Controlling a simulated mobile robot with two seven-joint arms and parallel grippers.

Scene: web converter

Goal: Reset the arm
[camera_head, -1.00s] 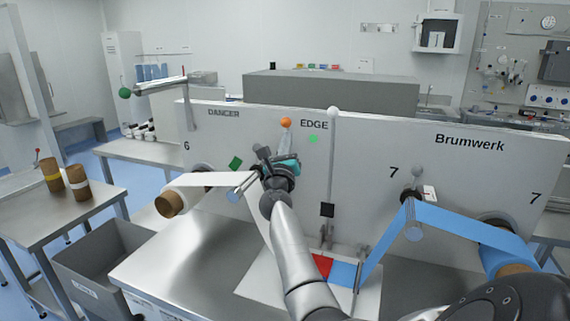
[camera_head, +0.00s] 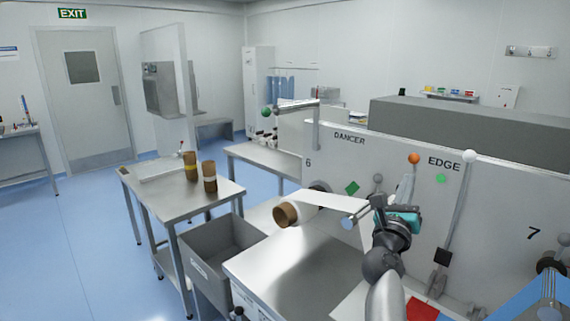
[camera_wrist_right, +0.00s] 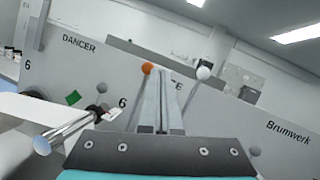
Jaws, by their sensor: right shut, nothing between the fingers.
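My right arm comes up from the bottom of the head view. Its gripper (camera_head: 408,180), with a teal body, stands in front of the grey machine panel (camera_head: 490,215), just below the orange knob (camera_head: 414,158). In the right wrist view the two fingers (camera_wrist_right: 160,98) lie together with nothing between them. The orange knob (camera_wrist_right: 147,68) shows behind the fingertips. The white web (camera_head: 340,205) runs from its roll (camera_head: 300,206) to a metal roller (camera_head: 352,221) left of the gripper. My left gripper is in neither current view.
A grey bin (camera_head: 222,250) stands left of the machine's steel table (camera_head: 285,268). A steel side table (camera_head: 165,200) holds two brown cores (camera_head: 190,167). A lever with a white ball (camera_head: 470,156) rises right of the gripper. The blue floor at left is clear.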

